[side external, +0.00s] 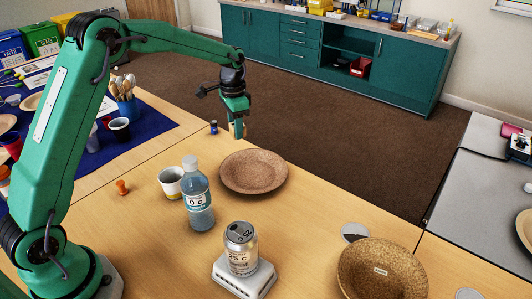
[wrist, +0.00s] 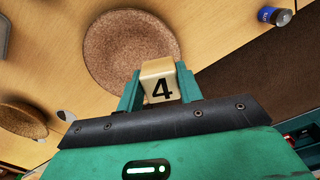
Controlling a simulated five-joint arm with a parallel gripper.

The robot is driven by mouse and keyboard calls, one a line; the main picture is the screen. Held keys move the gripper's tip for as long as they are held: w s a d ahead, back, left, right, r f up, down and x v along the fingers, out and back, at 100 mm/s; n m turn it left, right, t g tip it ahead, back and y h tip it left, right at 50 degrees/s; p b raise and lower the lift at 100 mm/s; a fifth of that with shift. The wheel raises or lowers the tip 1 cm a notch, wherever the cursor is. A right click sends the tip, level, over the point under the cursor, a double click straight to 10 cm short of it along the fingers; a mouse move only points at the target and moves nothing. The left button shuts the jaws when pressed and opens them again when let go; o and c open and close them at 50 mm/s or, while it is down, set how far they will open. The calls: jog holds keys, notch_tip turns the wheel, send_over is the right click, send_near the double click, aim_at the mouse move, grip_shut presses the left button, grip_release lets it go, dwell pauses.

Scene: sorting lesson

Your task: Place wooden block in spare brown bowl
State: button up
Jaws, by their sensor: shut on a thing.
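My gripper (side external: 237,128) is shut on a pale wooden block marked "4" (wrist: 159,82). It holds the block up near the far edge of the table; in the side view the block is mostly hidden by the fingers. One brown bowl (side external: 253,188), speckled and without a visible label, sits on the table just nearer than my gripper; it also shows in the wrist view (wrist: 115,45), beyond the block. A second brown bowl (side external: 352,262) stands at the front right, with a small pale label inside that I cannot read; part of it shows at the wrist view's left (wrist: 22,122).
A clear bottle (side external: 198,205) and a yellow-and-white cup (side external: 171,182) stand left of the near bowl. A can (side external: 241,250) stands on a white scale (side external: 258,280) in front. The table between the bowls is mostly clear.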

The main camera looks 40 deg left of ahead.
jog(key=shift+d, duration=0.1)
jog(key=w+d+m, duration=0.1)
jog(key=w+d, duration=0.1)
jog(key=d, duration=1.1)
notch_tip(320, 180, up, 2)
jog(key=r+m, duration=0.1)
jog(key=m, duration=0.2)
send_over(375, 285)
jog(key=shift+f, duration=0.25)
jog(key=shift+f, duration=0.15)
jog(key=shift+f, duration=5.35)
